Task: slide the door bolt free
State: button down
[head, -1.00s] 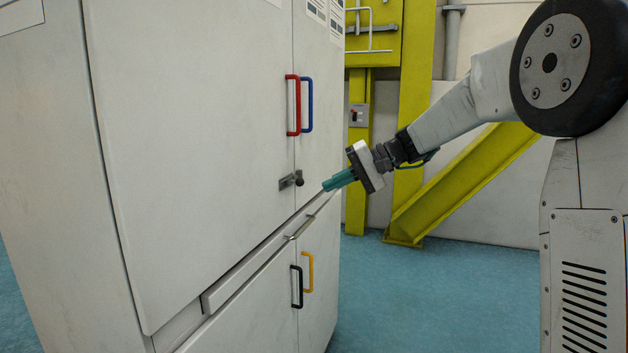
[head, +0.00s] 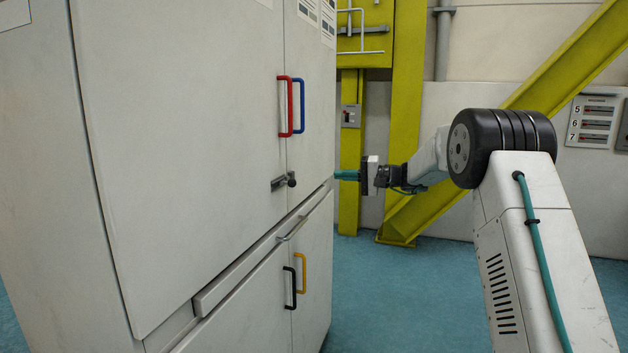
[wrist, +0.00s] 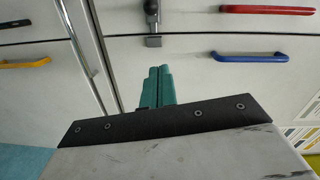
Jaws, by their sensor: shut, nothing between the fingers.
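The door bolt (head: 279,184) is a small grey metal latch with a dark round knob (head: 291,179). It sits across the seam of the upper cabinet doors, below the red handle (head: 285,107) and blue handle (head: 299,106). In the wrist view the bolt (wrist: 153,40) shows at the top, beyond my fingertips. My gripper (head: 337,174) has teal fingers and is level, to the right of the bolt and apart from it. In the wrist view my gripper (wrist: 160,70) has its fingers together with nothing between them.
A silver bar handle (head: 292,229) is on the ledge below the bolt. A black handle (head: 293,288) and yellow handle (head: 301,273) are on the lower doors. A yellow steel frame (head: 405,140) stands behind my arm. The blue floor right of the cabinet is clear.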

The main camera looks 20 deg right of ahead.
aim_at(286, 183)
jog(key=w+a+f, duration=0.1)
jog(key=w+a, duration=0.1)
jog(key=a, duration=0.9)
jog(key=shift+w+f, duration=0.15)
jog(key=shift+w, duration=0.25)
jog(key=shift+s+a, duration=0.65)
jog(key=shift+s, duration=0.2)
jog(key=shift+s+a, duration=0.6)
jog(key=shift+s, duration=0.25)
